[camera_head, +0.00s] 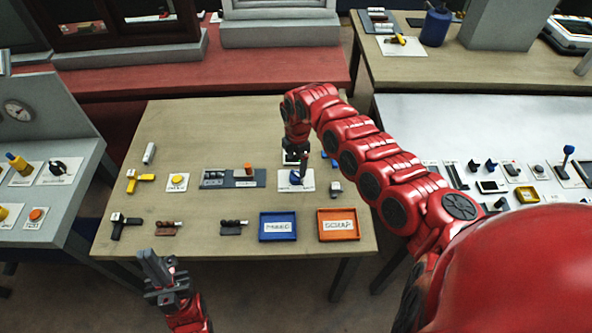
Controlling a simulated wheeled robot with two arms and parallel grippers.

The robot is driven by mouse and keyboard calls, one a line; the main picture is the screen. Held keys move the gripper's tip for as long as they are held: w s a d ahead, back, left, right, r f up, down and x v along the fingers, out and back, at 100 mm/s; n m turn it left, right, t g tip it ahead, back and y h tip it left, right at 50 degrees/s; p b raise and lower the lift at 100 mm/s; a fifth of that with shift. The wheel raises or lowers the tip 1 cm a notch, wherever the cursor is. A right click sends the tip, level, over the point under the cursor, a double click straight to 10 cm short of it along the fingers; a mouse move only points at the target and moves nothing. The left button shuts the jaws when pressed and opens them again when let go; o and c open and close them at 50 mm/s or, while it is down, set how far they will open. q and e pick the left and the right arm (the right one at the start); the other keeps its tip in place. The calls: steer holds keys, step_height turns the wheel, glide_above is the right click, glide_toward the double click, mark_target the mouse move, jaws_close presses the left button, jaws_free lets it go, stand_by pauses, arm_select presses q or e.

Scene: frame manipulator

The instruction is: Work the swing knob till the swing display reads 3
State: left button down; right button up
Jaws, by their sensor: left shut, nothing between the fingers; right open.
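A white plate (306,185) with a small blue knob (296,178) lies near the right side of the wooden table; I cannot tell for sure that it is the swing knob. A small dark box with a hint of green (291,157) shows behind it, partly hidden by my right gripper; no digit is legible. My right gripper (299,164) points down just over this plate, open; I cannot tell whether it touches the knob. My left gripper (153,262) is shut and empty, in front of the table's front left edge.
A blue tray (278,238) and an orange tray (338,238) marked SCRAP stand at the table's front right. A yellow button (177,181), a yellow-handled tool (138,180) and a grey rack (232,179) lie left of the plate.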

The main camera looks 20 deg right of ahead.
mark_target(296, 174)
step_height(296, 174, down, 7)
steer(key=shift+w, duration=0.15)
steer(key=c, duration=1.3)
steer(key=shift+c, duration=0.2)
